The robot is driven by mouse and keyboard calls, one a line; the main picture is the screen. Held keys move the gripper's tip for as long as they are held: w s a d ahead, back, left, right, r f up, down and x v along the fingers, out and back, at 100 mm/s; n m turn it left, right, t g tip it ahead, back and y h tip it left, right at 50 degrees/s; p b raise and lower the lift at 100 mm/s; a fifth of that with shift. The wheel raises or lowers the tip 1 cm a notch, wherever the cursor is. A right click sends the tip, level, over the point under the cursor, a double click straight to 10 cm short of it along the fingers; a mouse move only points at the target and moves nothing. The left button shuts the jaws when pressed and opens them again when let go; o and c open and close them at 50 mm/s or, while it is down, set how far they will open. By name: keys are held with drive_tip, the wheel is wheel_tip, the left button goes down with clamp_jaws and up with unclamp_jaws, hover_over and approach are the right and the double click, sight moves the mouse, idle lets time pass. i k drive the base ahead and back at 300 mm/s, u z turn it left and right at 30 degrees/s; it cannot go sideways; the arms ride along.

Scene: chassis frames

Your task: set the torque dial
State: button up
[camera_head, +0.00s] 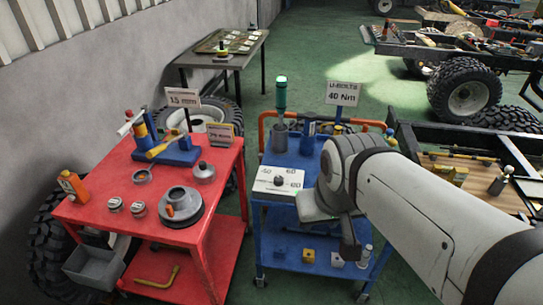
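The torque dial (279,180) is a dark knob on a white panel (267,189) on top of the blue cart (262,211). Numbers are printed around it, and the knob's pointer is too small to read. A sign (343,94) behind it reads "U-BOLTS 40 Nm". My gripper (347,247) hangs at the end of my pale arm, to the right of the panel and nearer the camera, apart from the dial. Its dark finger part points down, but its jaws are mostly hidden, so I cannot see whether it is open.
A green-topped beacon (281,95) stands behind the panel. A red cart (110,188) at left holds a flanged hub (181,206), a blue vise (178,152) and small parts. Vehicle frames (455,52) stand at right. Green floor separates the carts.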

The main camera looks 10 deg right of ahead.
sight(278, 180)
drive_tip(key=u, duration=0.05)
drive_tip(key=i, duration=1)
drive_tip(key=z, duration=0.05)
